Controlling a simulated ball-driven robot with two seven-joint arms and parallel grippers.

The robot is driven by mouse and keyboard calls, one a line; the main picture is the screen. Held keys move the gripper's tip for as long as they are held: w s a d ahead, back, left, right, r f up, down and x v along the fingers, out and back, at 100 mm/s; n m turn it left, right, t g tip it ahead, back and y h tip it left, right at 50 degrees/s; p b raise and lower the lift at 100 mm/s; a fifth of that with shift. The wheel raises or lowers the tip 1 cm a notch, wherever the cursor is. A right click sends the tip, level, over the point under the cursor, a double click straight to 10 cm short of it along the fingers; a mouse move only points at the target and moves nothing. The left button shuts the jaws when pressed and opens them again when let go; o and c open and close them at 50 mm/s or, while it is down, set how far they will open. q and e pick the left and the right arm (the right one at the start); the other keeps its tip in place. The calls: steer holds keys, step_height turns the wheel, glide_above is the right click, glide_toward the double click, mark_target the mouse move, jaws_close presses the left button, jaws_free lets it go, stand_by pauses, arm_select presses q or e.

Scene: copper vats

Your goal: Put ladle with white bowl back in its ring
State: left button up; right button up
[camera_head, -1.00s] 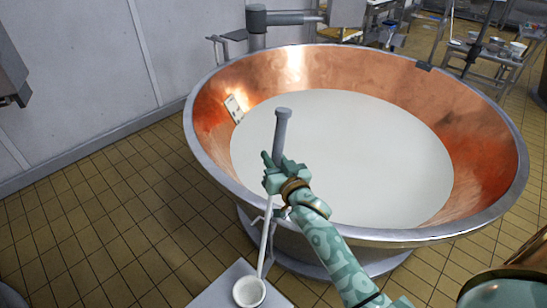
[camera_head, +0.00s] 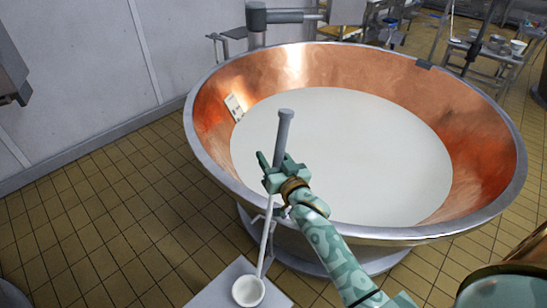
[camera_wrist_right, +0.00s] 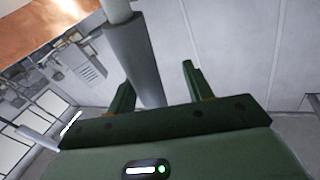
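The ladle has a grey upper grip (camera_head: 283,140), a thin pale shaft (camera_head: 265,245) and a white bowl (camera_head: 248,291). It stands tilted, bowl down, at the near side of the copper vat. My right gripper (camera_head: 274,162) is at the lower end of the grip. In the right wrist view the grey grip (camera_wrist_right: 133,58) passes between the two spread fingers (camera_wrist_right: 160,78), close to the left one, with a clear gap to the right one. A small bracket (camera_head: 257,218) shows beside the shaft below the gripper; whether the shaft is inside a ring there cannot be told. My left gripper is out of view.
The copper vat (camera_head: 470,150), full of white liquid (camera_head: 345,150), fills the middle. A grey plate (camera_head: 215,291) is under the bowl. Tiled floor (camera_head: 110,225) is clear at left, beside a pale wall (camera_head: 80,80). Tables with tools stand at the back right.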

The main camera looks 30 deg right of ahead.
steer(key=s, duration=1.6)
steer(key=s+a+f+n+g, duration=0.1)
steer(key=s+a+f+g, duration=0.3)
steer(key=f, duration=0.8)
steer(key=s+d+f+n+g+y+b, duration=0.1)
steer(key=s+f+n+g, duration=0.3)
steer(key=f, duration=0.7)
steer(key=s+a+f+m+g, duration=0.15)
steer(key=s+f, duration=0.45)
steer(key=f, duration=0.6)
steer(key=s+d+f+n+g+b, duration=0.1)
steer(key=s+f+g, duration=0.3)
steer(key=s+f, duration=0.5)
steer(key=s+d+f+n+g+b, duration=0.1)
steer(key=s+f+n+g+b, duration=0.1)
steer(key=s+f, duration=0.6)
steer(key=s+g+b, duration=0.1)
steer(key=s+g, duration=0.1)
steer(key=s, duration=0.3)
steer(key=shift+s+d+f, duration=0.2)
steer(key=shift+f, duration=0.15)
